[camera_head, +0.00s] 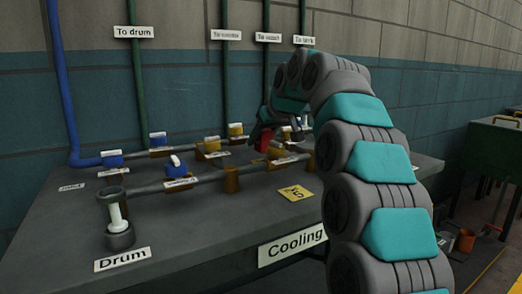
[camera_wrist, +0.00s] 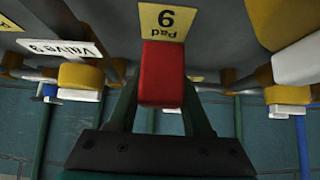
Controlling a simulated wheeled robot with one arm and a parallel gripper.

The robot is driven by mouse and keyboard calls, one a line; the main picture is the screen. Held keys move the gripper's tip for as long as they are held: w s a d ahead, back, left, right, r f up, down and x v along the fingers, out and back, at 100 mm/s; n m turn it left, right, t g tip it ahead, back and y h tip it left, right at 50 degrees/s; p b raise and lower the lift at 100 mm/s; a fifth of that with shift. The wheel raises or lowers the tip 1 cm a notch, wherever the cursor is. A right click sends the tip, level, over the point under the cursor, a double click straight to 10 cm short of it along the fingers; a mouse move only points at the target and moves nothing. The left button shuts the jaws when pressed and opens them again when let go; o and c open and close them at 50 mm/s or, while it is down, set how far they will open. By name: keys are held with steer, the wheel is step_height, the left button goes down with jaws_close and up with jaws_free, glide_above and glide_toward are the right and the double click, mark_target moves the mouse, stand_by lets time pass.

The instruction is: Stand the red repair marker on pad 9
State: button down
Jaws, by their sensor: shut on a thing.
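The red repair marker (camera_wrist: 162,72) is a red block between the two fingers of my gripper (camera_wrist: 162,88) in the wrist view. My gripper is shut on it. In the head view the red marker (camera_head: 262,141) shows small below my gripper (camera_head: 265,133), over the bench among the pipes. Pad 9 (camera_wrist: 172,22) is a yellow plate, shown upside down in the wrist view, just beyond the marker's end. The marker covers part of the pad's lower edge there. I cannot tell whether they touch. I do not make out pad 9 in the head view.
Pipes with yellow valves (camera_head: 235,130) and blue valves (camera_head: 176,169) run across the grey bench (camera_head: 215,225). Another yellow pad (camera_head: 296,193) lies nearer the front. A Valve 3 label (camera_wrist: 62,48) is beside pad 9. A pale post (camera_head: 117,214) stands at the left front.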

mark_target(261, 149)
steer(key=shift+f, duration=1.5)
steer(key=shift+f, duration=0.2)
steer(key=shift+c, duration=1.6)
jaws_free()
steer(key=shift+r, duration=0.15)
steer(key=shift+s+r, duration=0.1)
steer(key=shift+r, duration=0.05)
steer(key=v, duration=1.2)
